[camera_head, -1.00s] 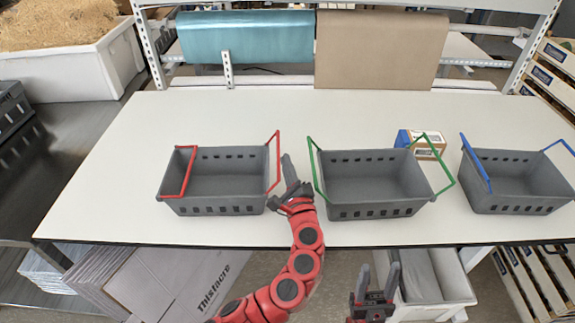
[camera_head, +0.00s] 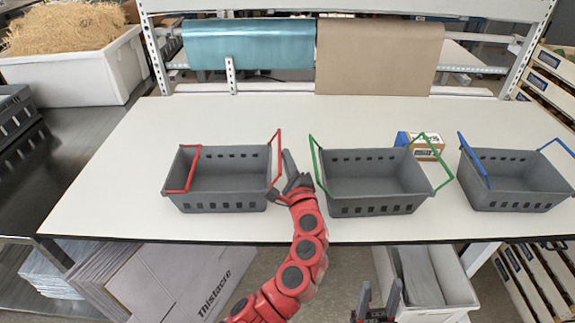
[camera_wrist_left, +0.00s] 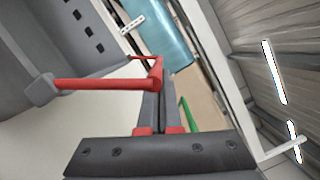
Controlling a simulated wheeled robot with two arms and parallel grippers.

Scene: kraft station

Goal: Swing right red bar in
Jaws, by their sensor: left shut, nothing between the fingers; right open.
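The grey basket (camera_head: 217,207) with red bars stands at the left of the table. Its left red bar (camera_head: 193,169) leans inward over the basket. Its right red bar (camera_head: 279,155) stands up at the right end, tilted slightly outward. My left gripper (camera_head: 289,162) is shut and empty, just right of that bar, in the gap between two baskets. In the left wrist view the right red bar (camera_wrist_left: 105,84) passes close by the shut fingers (camera_wrist_left: 152,108); whether they touch it I cannot tell. My right gripper (camera_head: 378,297) is open and empty, low in front of the table.
A grey basket with green bars (camera_head: 375,208) stands close to the right of my left gripper. A basket with blue bars (camera_head: 515,205) is further right, and a small box (camera_head: 420,145) lies behind. The table (camera_head: 230,120) behind the baskets is mostly clear.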

